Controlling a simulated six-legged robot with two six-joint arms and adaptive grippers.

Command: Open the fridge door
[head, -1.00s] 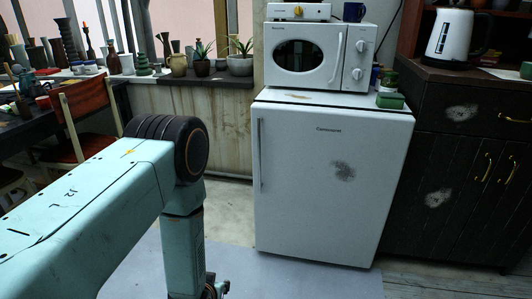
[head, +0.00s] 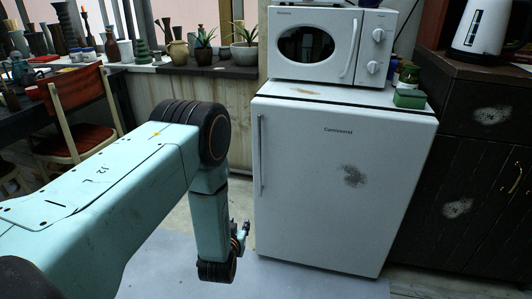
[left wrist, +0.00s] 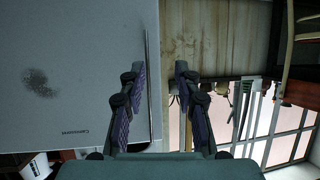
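The white fridge (head: 310,195) stands in the middle of the head view with its door shut. Its thin vertical handle (head: 261,155) runs along the left edge of the door. My left gripper (head: 246,228) is low, near the door's lower left edge and below the handle. In the left wrist view the left gripper (left wrist: 158,73) is open and empty, its two fingers apart. There the handle (left wrist: 149,85) shows as a thin line between the fingers, nearer the left one; no touch can be made out. The fridge door (left wrist: 70,90) fills the left side. My right gripper is not in view.
A microwave (head: 330,45) and a green box (head: 410,98) stand on the fridge. A dark cabinet (head: 470,170) stands close on the right. A chair (head: 75,110) and a sill (head: 215,72) with pots are at the left. The floor before the fridge is clear.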

